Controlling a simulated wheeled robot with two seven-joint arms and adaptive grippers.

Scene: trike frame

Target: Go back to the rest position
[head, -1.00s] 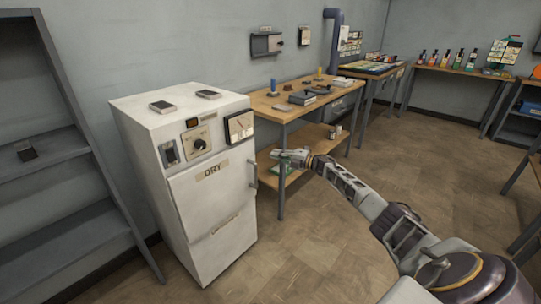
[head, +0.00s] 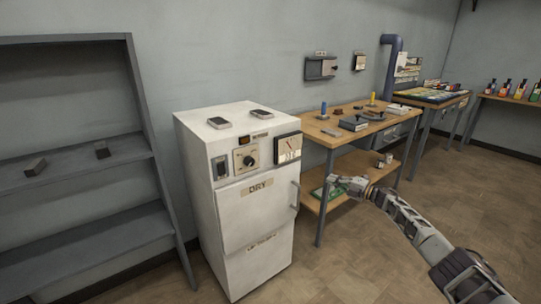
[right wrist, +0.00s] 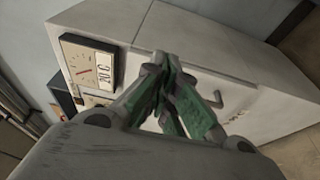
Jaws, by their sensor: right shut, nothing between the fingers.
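My right gripper (head: 338,186) reaches in from the lower right in the head view. It is to the right of the white drying cabinet (head: 229,212), near its door handle, with a visible gap in that view. In the right wrist view the gripper (right wrist: 170,62) has its green-padded fingers together with nothing between them. The cabinet (right wrist: 255,50) lies beyond the fingers there, with its dial panel (right wrist: 90,65) at the left. The cabinet's door is shut. My left gripper is not in view.
A grey shelf (head: 75,157) with two small dark blocks stands left of the cabinet. A wooden workbench (head: 345,115) with small parts and a lower shelf (head: 350,165) is to the right. Another table (head: 440,100) stands farther back. The brown floor (head: 420,190) at right is open.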

